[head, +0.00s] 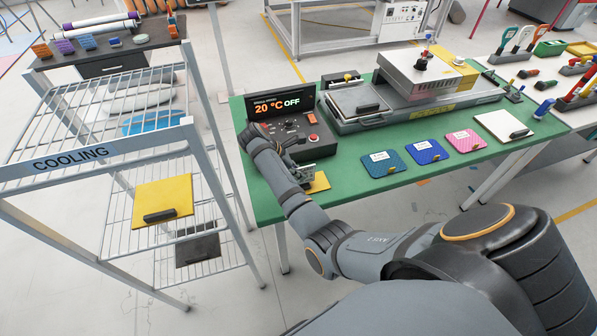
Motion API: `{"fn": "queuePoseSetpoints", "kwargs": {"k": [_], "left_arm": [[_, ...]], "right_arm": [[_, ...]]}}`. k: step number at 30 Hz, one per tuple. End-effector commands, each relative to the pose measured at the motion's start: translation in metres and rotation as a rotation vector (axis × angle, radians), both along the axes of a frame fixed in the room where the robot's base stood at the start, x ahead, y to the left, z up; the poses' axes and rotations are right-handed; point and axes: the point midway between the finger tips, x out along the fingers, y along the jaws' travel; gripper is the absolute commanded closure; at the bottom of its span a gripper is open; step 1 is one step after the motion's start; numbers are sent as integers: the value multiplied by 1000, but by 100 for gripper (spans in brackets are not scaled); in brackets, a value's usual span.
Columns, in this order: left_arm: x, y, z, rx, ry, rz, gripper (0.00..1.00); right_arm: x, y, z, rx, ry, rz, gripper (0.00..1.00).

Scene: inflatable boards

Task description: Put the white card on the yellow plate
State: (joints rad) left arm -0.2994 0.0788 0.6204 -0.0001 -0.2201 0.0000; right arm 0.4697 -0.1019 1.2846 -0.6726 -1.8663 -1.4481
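The white card (503,125) lies flat on the green table at the right end of a row of cards, with a small dark piece at its front right edge. A yellow plate (163,192) with a black handle lies on a shelf of the cooling rack at the left. My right gripper (304,176) is low over the table's left part, far left of the white card. It is beside a small yellow piece (320,182), which it partly hides. I cannot tell whether its fingers are open or touch that piece. My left gripper is not in view.
Teal (383,163), blue (426,151) and pink (464,140) cards lie left of the white one. A press (424,72) and a control box reading 20 °C OFF (281,105) stand behind. A grey plate (198,250) is lower in the rack (60,180).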

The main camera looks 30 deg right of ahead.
Motion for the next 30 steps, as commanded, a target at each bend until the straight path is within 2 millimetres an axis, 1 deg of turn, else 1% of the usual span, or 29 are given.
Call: {"fn": "queuePoseSetpoints", "kwargs": {"k": [1,3,4,12,14,17,24,25,26,30], "left_arm": [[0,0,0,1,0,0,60],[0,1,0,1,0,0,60],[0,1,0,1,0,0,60],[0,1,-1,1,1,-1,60],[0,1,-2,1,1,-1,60],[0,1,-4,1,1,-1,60],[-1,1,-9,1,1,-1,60],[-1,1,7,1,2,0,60],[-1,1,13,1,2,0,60],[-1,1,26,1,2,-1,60]], "right_arm": [[0,0,0,0,0,0,83],[0,0,0,0,0,0,73],[0,0,0,0,0,0,72],[0,0,0,0,-1,1,72],[1,1,4,1,-2,1,72],[3,10,16,2,-5,1,72],[10,42,66,3,-3,2,72],[11,45,81,2,-1,1,72],[11,48,88,1,0,2,72],[14,59,101,0,1,2,72]]}}
